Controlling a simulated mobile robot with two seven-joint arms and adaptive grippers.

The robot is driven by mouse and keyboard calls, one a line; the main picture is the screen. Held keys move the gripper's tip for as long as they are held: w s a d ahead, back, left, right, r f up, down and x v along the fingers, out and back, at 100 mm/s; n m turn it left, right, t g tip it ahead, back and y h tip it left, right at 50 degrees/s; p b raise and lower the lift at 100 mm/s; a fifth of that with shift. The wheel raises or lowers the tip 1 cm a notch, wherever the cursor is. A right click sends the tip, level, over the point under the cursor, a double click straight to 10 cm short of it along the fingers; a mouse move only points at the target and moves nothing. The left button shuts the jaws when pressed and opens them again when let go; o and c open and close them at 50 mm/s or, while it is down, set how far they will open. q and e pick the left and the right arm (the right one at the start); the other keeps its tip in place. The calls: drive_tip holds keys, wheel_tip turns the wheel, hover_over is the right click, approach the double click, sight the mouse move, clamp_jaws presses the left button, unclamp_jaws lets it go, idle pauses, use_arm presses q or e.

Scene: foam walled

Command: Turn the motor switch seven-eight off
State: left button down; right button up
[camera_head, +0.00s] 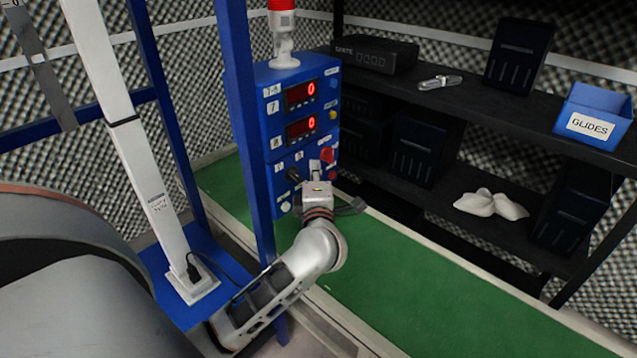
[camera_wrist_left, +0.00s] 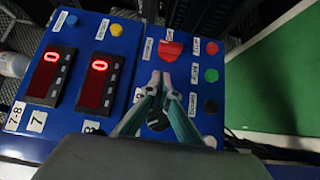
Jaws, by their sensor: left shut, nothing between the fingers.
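A dark knob (camera_head: 293,174) sits low on the panel's face. In the left wrist view a dark round control (camera_wrist_left: 157,122) is partly hidden behind my fingers. I cannot read which control is motor switch seven-eight, or its setting. My left gripper (camera_head: 316,168) is shut and empty in front of the lower panel; its tips also show in the wrist view (camera_wrist_left: 161,78). Contact is unclear.
A blue post (camera_head: 240,110) stands left of the panel. Black shelves hold a blue GLIDES bin (camera_head: 597,112) and dark boxes at right. The green belt (camera_head: 430,280) is clear.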

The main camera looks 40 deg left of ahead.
sight(325, 151)
use_arm(q)
drive_tip(key=w, duration=0.3)
drive_tip(key=shift+w+a+f+b, duration=0.1)
drive_tip(key=shift+w+b, duration=0.2)
drive_tip(key=shift+w, duration=0.6)
use_arm(e)
drive_tip(key=shift+w+a+r, duration=0.1)
drive_tip(key=shift+w+r, duration=0.3)
drive_tip(key=shift+w, duration=0.25)
use_arm(q)
drive_tip(key=shift+r, duration=0.2)
